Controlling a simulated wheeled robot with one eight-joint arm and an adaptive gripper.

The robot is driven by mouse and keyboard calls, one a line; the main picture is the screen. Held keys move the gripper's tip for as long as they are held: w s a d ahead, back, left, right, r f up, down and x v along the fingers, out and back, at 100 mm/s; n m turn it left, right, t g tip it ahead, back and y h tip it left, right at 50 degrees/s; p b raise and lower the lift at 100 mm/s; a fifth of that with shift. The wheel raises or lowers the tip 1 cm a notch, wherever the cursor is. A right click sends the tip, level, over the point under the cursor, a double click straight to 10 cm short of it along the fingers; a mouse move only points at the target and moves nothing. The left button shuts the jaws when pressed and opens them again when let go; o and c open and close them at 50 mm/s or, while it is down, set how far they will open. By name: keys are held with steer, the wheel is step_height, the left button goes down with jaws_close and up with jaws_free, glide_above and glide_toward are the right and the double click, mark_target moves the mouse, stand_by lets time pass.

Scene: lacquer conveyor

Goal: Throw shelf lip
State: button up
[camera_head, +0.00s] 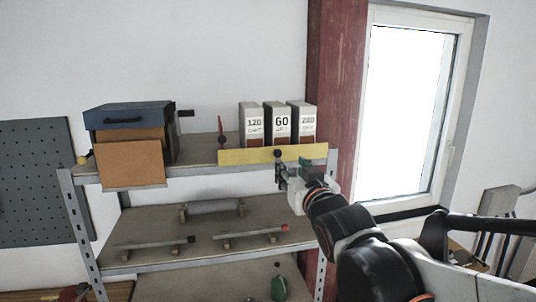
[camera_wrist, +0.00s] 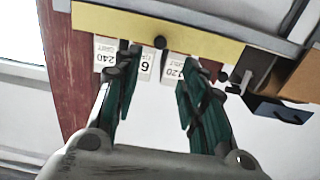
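The shelf lip is a long yellow strip (camera_head: 240,156) along the front edge of the upper shelf, below the labelled boxes. It has a dark round knob (camera_head: 278,153) near its middle. In the wrist view the yellow strip (camera_wrist: 215,38) runs across the top, with the knob (camera_wrist: 160,42) between and beyond my fingertips. My gripper (camera_head: 290,172) is just in front of and below the knob. In the wrist view my gripper (camera_wrist: 156,64) is open, with its green fingers apart and nothing between them. I cannot tell whether a finger touches the strip.
Three grit-labelled boxes (camera_head: 281,121) stand behind the strip. A red post (camera_head: 336,80) and window (camera_head: 415,100) are right.

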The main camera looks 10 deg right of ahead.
mark_target(278, 153)
steer(key=w+p, duration=0.1)
steer(key=w, duration=1)
steer(key=shift+c, duration=0.3)
jaws_close()
